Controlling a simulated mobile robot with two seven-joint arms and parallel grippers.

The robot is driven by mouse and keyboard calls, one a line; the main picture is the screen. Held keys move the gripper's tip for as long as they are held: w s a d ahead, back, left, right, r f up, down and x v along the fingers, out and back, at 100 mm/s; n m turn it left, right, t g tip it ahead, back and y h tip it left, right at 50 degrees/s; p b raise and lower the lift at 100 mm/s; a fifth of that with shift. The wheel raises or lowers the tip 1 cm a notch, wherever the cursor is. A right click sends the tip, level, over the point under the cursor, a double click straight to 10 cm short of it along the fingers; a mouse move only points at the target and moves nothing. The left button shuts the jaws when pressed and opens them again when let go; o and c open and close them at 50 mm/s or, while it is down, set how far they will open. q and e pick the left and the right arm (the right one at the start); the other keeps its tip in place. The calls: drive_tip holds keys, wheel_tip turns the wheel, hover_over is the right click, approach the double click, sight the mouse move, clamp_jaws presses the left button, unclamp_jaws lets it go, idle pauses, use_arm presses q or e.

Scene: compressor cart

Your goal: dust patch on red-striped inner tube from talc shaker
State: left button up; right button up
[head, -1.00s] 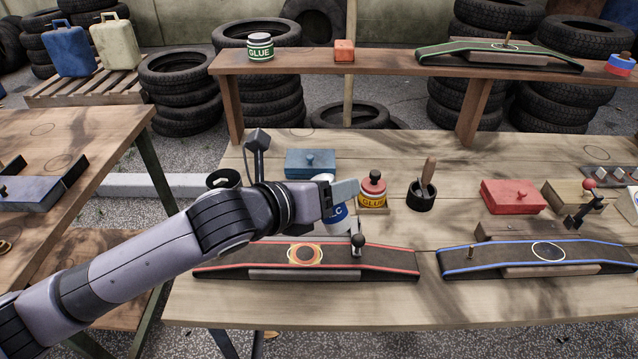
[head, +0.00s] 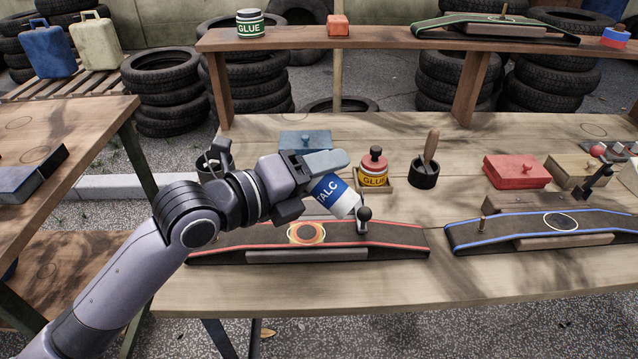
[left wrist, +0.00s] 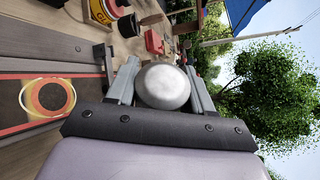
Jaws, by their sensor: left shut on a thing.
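The red-striped inner tube (head: 390,240) lies on the near side of the bench. Its orange round patch (head: 306,233) with a yellow ring sits left of a black-knobbed clamp (head: 363,222); the patch also shows in the left wrist view (left wrist: 47,97). My left gripper (head: 326,172) is shut on the talc shaker (head: 334,194), which has a white body and a blue label. The shaker is tilted, its lower end toward the right, above the tube near the clamp. In the left wrist view its pale round end (left wrist: 163,86) shows between the fingers. My right gripper is not in view.
A glue pot (head: 373,168) and a black cup with a brush (head: 424,173) stand behind the shaker. A blue box (head: 304,142) and red box (head: 516,171) are farther back. The blue-striped tube (head: 590,222) lies right. The bench front is clear.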

use_arm(q)
drive_tip(key=n, duration=0.1)
drive_tip(key=f+n+h+b, duration=0.1)
drive_tip(key=shift+s+d+f+n, duration=0.1)
drive_tip(key=shift+d+n, duration=0.05)
drive_tip(key=shift+n, duration=0.25)
drive_tip(key=n, duration=0.1)
drive_tip(key=n+t+h, duration=0.1)
drive_tip(key=n, duration=0.1)
drive_tip(key=n+h, duration=0.1)
drive_tip(key=n, duration=0.1)
drive_tip(key=shift+s+d+f, duration=0.15)
drive_tip(key=shift+d+f, duration=0.05)
drive_tip(key=shift+f, duration=0.15)
wheel_tip(320, 180, down, 3)
drive_tip(key=b, duration=0.3)
drive_tip(key=shift+t+b, duration=0.3)
drive_tip(key=shift+t, duration=0.1)
